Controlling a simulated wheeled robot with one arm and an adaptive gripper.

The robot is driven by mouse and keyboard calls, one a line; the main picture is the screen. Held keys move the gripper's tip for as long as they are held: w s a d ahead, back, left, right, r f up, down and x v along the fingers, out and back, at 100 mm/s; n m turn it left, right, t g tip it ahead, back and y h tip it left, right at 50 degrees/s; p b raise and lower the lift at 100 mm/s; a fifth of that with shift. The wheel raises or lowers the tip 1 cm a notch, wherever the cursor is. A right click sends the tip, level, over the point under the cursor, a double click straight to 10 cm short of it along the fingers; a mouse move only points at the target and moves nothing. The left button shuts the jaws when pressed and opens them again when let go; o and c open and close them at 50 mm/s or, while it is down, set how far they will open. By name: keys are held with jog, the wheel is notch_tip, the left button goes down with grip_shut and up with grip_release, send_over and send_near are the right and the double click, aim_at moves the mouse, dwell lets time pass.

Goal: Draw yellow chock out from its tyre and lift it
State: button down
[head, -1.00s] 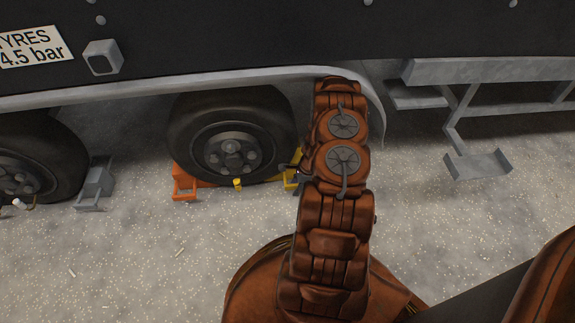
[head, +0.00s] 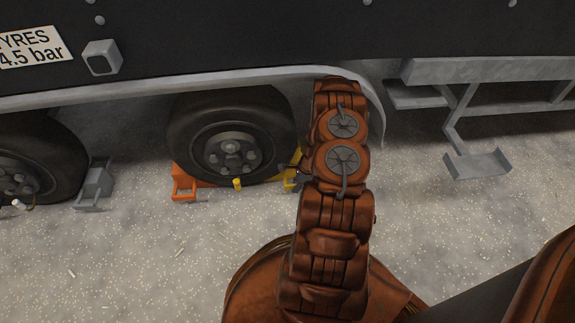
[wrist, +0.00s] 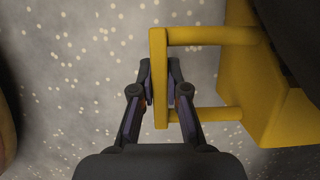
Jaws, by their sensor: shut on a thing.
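The yellow chock (wrist: 242,75) shows at the right of the wrist view, with a yellow handle (wrist: 158,50) standing out from it towards the left. My gripper (wrist: 160,92) is shut on the handle's bar, one finger on each side. The dark tyre (wrist: 292,35) is close against the chock at the right edge. In the head view, a small part of the yellow chock (head: 290,183) shows at the right foot of the tyre (head: 185,125). My arm hides the rest of it and most of my gripper.
An orange chock (head: 184,185) sits at the left of the same tyre. A grey chock (head: 95,186) stands by another tyre (head: 60,150) at the left. A grey step (head: 478,165) hangs at the right. The gravel in front is open.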

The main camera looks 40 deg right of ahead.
jog(key=shift+s+d+r, duration=0.3)
jog(key=shift+s+d, duration=0.1)
jog(key=shift+d, duration=0.15)
jog(key=shift+s+d+r, duration=0.3)
jog(key=shift+s+d, duration=0.05)
jog(key=shift+d, duration=0.15)
jog(key=shift+a, duration=0.1)
jog(key=shift+s+a+p, duration=0.35)
jog(key=shift+s+a, duration=0.35)
jog(key=shift+s, duration=0.3)
jog(key=shift+s+a+f, duration=0.1)
jog(key=shift+s, duration=0.1)
jog(key=shift+s+a+b, duration=0.55)
jog(key=shift+s+b, duration=0.15)
jog(key=shift+s, duration=0.05)
jog(key=shift+s+a+b, duration=0.55)
jog(key=shift+s+b, duration=0.1)
jog(key=shift+s, duration=0.1)
jog(key=shift+s+a+b, duration=0.4)
jog(key=shift+s+a, duration=0.45)
jog(key=shift+s, duration=0.2)
jog(key=shift+s+a+b, duration=0.4)
jog(key=shift+s+a, duration=0.4)
jog(key=shift+s, duration=0.25)
jog(key=shift+s+a, duration=0.1)
